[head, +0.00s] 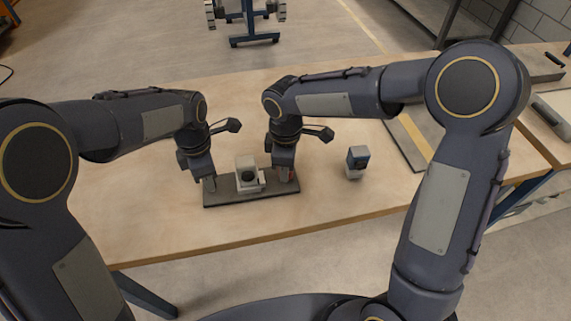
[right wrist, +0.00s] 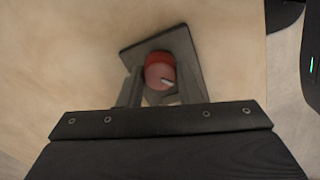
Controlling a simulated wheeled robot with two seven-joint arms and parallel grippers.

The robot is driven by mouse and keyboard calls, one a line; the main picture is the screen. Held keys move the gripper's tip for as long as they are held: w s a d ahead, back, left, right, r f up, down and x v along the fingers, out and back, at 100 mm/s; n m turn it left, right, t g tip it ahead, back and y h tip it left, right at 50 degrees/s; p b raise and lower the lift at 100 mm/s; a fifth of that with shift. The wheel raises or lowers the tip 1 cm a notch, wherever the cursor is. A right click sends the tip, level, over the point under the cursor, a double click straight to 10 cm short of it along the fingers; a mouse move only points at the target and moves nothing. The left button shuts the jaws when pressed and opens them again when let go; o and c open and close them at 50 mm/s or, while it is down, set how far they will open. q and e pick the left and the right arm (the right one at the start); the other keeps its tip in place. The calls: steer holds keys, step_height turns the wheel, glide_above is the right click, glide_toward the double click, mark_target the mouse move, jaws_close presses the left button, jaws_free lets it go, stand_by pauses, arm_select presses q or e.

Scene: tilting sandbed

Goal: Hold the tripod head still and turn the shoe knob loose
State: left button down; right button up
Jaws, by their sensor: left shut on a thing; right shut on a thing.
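The tripod head (head: 246,174) is a pale block with a dark round part, on a dark base plate (head: 230,199) on the wooden table. My left gripper (head: 209,184) is shut at the left end of the head, on a part its fingers mostly hide. My right gripper (head: 286,176) is at the right end of the plate, pointing down. In the right wrist view its fingers (right wrist: 160,92) are closed around the red shoe knob (right wrist: 160,70), which has a pale mark on it.
A grey panel with a yellow edge (head: 413,140) lies further right. The table to the left is clear.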

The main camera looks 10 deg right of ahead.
steer(key=n, duration=0.5)
steer(key=shift+n, duration=2.6)
steer(key=o, duration=1)
step_height(320, 180, up, 12)
steer(key=shift+r, duration=0.1)
arm_select(q)
steer(key=c, duration=1.1)
jaws_free()
